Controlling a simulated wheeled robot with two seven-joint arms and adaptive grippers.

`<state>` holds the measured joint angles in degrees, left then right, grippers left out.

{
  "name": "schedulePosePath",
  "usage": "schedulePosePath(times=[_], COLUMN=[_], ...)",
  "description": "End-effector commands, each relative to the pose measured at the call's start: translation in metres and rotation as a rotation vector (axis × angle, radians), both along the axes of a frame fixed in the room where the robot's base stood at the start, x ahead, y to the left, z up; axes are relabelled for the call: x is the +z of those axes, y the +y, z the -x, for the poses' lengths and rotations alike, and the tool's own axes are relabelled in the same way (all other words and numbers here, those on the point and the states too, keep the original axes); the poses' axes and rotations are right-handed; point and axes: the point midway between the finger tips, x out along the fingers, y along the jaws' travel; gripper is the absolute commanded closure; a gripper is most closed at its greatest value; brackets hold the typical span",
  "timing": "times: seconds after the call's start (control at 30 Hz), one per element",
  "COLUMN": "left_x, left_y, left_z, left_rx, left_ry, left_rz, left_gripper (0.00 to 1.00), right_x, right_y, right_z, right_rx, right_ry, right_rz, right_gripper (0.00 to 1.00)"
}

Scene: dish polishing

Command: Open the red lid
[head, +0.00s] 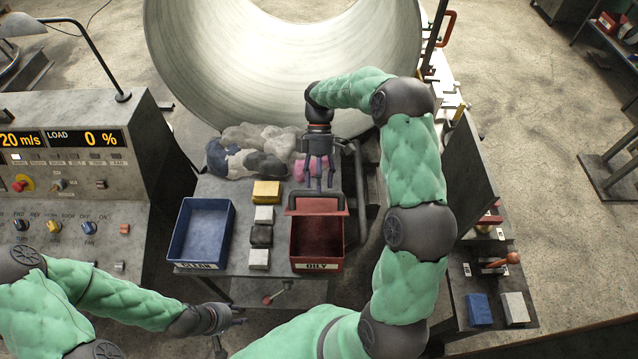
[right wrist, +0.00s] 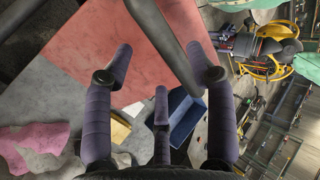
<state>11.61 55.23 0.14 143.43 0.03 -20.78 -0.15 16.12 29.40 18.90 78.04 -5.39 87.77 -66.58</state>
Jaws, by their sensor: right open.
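The red lid (head: 317,207) is at the far edge of the red bin (head: 303,264) marked OILY, and the bin's dark inside shows in front of it. A dark bar handle runs along the lid. My right gripper (head: 319,183) is just above and behind the lid, fingers pointing down toward the handle. In the right wrist view, the red lid (right wrist: 85,45) fills the upper left and the dark handle (right wrist: 165,40) passes between the spread, empty fingertips. I cannot tell whether they touch it. My left gripper (head: 229,334) is low at the front, empty, with fingers apart.
A blue bin (head: 181,238) marked CLEAN stands left, with several yellow, white and dark blocks (head: 263,213) between the bins. Rags (head: 250,150) lie behind. A large metal drum (head: 285,60) is at the back, and a control console (head: 70,190) is at the left.

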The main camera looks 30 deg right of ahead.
Motion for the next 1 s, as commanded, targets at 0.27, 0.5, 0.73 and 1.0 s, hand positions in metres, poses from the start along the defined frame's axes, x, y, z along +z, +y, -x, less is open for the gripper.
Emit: schedulePosePath(times=[0.27,0.5,0.73,1.0], left_x=[0.000,0.000,0.000,0.000], left_y=[0.000,0.000,0.000,0.000], left_z=[0.000,0.000,0.000,0.000], left_rx=[0.000,0.000,0.000,0.000], left_ry=[0.000,0.000,0.000,0.000], left_rz=[0.000,0.000,0.000,0.000], left_gripper=[0.60,0.60,0.60,0.60], right_x=[0.040,0.070,0.081,0.082], right_y=[-0.018,-0.031,-0.037,-0.037], right_z=[-0.031,-0.053,-0.060,-0.060], right_rx=[-0.001,-0.001,-0.001,0.000], right_ry=[-0.006,-0.005,-0.004,-0.003], right_rz=[0.001,0.002,0.001,0.002], right_gripper=[0.44,0.44,0.44,0.44])
